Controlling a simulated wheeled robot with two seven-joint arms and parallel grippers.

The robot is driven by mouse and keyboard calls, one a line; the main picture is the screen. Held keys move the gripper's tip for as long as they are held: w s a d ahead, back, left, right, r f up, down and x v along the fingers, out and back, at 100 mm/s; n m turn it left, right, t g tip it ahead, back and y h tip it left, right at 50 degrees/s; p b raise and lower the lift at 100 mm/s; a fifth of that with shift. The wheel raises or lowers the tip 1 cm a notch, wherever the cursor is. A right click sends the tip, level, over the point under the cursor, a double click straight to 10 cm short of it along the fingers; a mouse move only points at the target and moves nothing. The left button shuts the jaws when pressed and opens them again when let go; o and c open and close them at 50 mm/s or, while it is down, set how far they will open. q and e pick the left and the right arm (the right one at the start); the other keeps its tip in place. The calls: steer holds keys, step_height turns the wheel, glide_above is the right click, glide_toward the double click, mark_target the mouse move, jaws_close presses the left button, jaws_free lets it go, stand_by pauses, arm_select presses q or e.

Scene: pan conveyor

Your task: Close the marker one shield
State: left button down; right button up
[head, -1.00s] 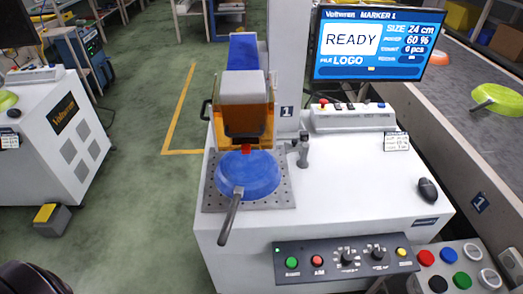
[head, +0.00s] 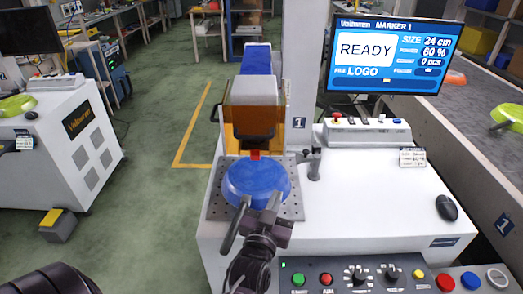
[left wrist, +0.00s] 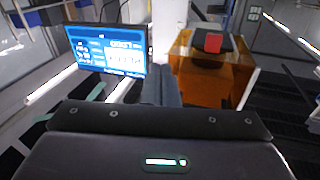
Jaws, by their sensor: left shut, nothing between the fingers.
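The marker one shield (head: 229,144) is an amber see-through cover with a dark handle, below the grey marking head. It stands behind a blue pan (head: 250,178), which lies uncovered on the perforated plate. A red part shows at the shield's lower front. In the left wrist view the shield (left wrist: 208,80) appears right of centre with the red part on it. My left gripper (head: 268,206) is shut and empty, over the near right edge of the pan beside its handle. It hides part of the pan and plate. My right gripper is not in view.
The marker one screen (head: 388,55) reads READY. A post (head: 314,165) stands right of the plate, with a control box (head: 367,132) behind it. A button panel (head: 350,275) is at the front. The white tabletop right of the plate is mostly clear.

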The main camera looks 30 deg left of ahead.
mark_target(254, 136)
arm_select(q)
steer(key=s+a+r+n+t+y, duration=0.1)
steer(key=s+a+r+n+y, duration=0.1)
steer(key=r+y, duration=0.3)
steer(key=s+a+r+n+t+y, duration=0.1)
steer(key=s+r+n+t+y, duration=0.1)
steer(key=r, duration=0.5)
steer(key=w+a+p, duration=0.1)
steer(key=w, duration=0.1)
steer(key=w+a+r+p, duration=0.1)
steer(key=w+a, duration=0.1)
steer(key=w, duration=0.1)
steer(key=w+a+r+p, duration=0.1)
steer(key=w+a, duration=0.1)
steer(key=shift+w, duration=0.25)
steer(key=shift+f+y, duration=0.3)
steer(key=shift+f, duration=0.4)
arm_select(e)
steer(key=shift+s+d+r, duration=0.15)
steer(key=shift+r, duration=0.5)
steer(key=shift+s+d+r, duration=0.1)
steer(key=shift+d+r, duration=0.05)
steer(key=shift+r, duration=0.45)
arm_select(q)
steer(key=shift+f, duration=0.1)
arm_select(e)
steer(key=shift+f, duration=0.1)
